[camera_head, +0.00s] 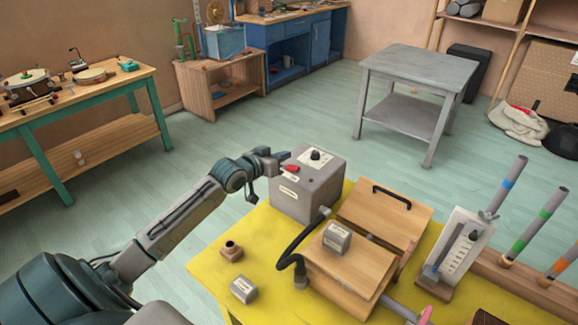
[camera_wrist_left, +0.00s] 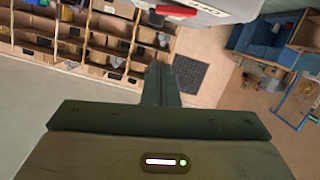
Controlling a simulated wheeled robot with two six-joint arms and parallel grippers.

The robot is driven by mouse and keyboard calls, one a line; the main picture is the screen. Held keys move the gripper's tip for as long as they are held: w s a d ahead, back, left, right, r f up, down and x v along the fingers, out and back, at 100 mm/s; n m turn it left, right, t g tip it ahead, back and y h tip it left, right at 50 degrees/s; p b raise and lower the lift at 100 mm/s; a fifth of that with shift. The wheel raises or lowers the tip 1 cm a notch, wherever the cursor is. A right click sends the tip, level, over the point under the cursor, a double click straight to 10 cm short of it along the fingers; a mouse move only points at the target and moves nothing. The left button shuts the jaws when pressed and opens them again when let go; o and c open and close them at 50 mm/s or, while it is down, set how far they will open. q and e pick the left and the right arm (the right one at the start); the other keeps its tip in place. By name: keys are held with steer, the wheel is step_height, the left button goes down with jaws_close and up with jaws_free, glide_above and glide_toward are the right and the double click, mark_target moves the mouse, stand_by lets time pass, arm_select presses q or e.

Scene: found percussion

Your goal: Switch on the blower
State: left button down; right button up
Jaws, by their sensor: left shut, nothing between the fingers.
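The blower is a grey box (camera_head: 310,190) with a label, a black knob (camera_head: 315,154) and a red switch (camera_head: 291,168) on its top left. It stands at the far end of the yellow table. My left gripper (camera_head: 284,157) is shut and empty, its tips right beside the red switch; I cannot tell whether they touch. In the left wrist view, the shut fingers (camera_wrist_left: 158,85) point toward the blower (camera_wrist_left: 225,10) and its red switch (camera_wrist_left: 176,11) at the top edge. My right gripper is not in view.
A black hose (camera_head: 290,250) runs from the blower to a wooden box (camera_head: 350,270). Banded tubes (camera_head: 535,225) stand at the right.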

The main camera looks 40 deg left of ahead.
mark_target(289, 175)
arm_select(q)
steer(key=x, duration=0.2)
steer(key=shift+w+d+f+p, duration=0.1)
steer(key=shift+w+f+p, duration=0.1)
steer(key=shift+f+p, duration=0.1)
steer(key=shift+d+f+p, duration=0.25)
steer(key=shift+f+p, duration=0.05)
steer(key=shift+f, duration=0.85)
steer(key=shift+s+f, duration=0.15)
steer(key=shift+f, duration=0.4)
